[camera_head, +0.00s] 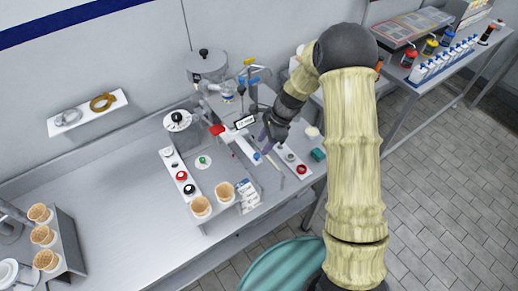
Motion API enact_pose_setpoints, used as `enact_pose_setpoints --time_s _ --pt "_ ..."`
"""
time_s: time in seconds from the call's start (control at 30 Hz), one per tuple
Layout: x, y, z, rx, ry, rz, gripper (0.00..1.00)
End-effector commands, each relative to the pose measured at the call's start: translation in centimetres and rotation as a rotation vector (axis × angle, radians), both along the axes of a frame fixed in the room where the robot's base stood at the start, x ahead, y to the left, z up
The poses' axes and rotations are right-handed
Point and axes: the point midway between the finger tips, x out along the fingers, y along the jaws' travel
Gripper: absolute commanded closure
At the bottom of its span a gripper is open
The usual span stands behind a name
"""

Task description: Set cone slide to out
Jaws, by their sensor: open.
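My gripper (265,139) reaches over the metal worktop (105,205) from the right, pointing down, and is open. Its fingers are dark and small. A white slide rail (243,146) lies on the worktop just left of and below the fingers. A small blue knob (257,156) sits near the rail's lower end, very close to the fingertips. I cannot tell whether they touch. A small white label (245,122) with dark text stands above the rail. Waffle cones (201,206) stand in a metal holder at the front. The slide's exact position is hard to read.
A panel with red and black knobs (181,176) lies left of the rail, and another white panel (291,160) lies right of it. Metal canisters (207,65) stand behind. More cones (43,235) stand at far left. The left worktop is mostly clear.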

Motion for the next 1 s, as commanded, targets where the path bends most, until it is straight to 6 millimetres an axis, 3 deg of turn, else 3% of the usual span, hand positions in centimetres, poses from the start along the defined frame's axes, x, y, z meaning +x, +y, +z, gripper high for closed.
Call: enact_pose_setpoints --time_s 0.3,0.7,0.9,1.0 --pt "-0.4 1.7 -4.1 0.0 0.003 0.001 0.57" --pt "-0.4 2.0 -4.9 0.0 -0.001 0.0 0.57" --pt "-0.4 2.0 -4.8 0.0 -0.001 0.0 0.96" --pt "-0.4 2.0 -4.8 0.0 -0.001 -0.001 1.0"
